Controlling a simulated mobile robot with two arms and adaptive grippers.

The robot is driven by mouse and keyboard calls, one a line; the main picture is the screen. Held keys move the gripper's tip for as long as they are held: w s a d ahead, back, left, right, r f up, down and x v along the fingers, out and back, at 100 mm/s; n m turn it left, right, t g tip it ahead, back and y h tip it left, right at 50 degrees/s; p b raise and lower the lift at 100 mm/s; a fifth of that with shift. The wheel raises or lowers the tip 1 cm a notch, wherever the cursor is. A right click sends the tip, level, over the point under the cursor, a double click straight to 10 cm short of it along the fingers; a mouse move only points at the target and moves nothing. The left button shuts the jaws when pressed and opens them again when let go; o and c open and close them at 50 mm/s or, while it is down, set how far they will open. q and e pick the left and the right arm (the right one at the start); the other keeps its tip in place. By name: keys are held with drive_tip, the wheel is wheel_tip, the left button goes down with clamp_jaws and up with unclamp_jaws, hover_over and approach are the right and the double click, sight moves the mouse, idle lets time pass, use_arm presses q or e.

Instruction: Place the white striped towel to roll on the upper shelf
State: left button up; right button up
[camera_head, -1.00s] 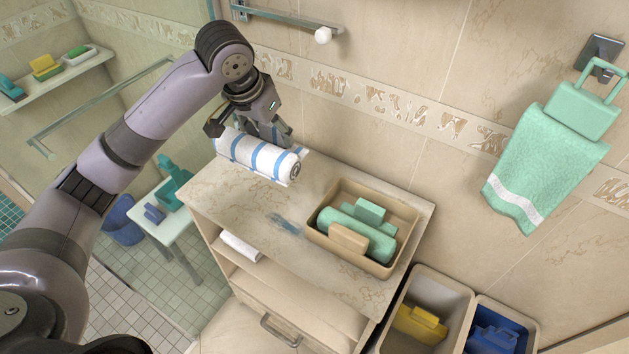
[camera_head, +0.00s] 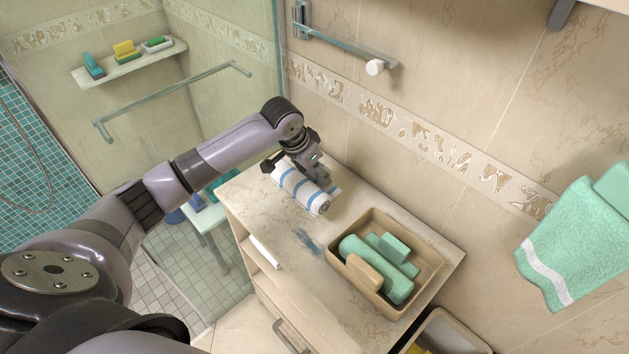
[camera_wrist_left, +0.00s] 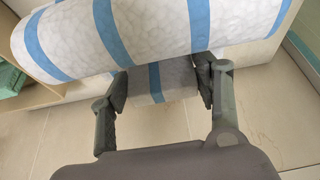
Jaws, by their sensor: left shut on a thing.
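The white towel roll with blue stripes (camera_head: 300,188) is at the back left corner of the cabinet top (camera_head: 290,225). My left gripper (camera_head: 316,178) is above it and shut on it. In the left wrist view the roll (camera_wrist_left: 150,30) spans the top, and a striped part of the cloth lies between the two fingers (camera_wrist_left: 160,82). I cannot tell whether the roll touches the cabinet top. A pale board edge with a grey bracket (camera_head: 560,14) shows at the top right; most of it is out of frame. My right gripper is not in view.
A tan tray (camera_head: 420,287) with green and tan items stands on the cabinet's right. A towel bar (camera_head: 340,42) is on the wall above. A green towel (camera_head: 570,250) hangs at right. A bin (camera_head: 450,335) stands below. A shower shelf (camera_head: 130,65) holds several small items.

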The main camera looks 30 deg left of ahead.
sight(314, 182)
use_arm(q)
drive_tip(key=shift+f+p, duration=0.35)
drive_tip(key=shift+f, duration=2.4)
drive_tip(key=o, duration=1.3)
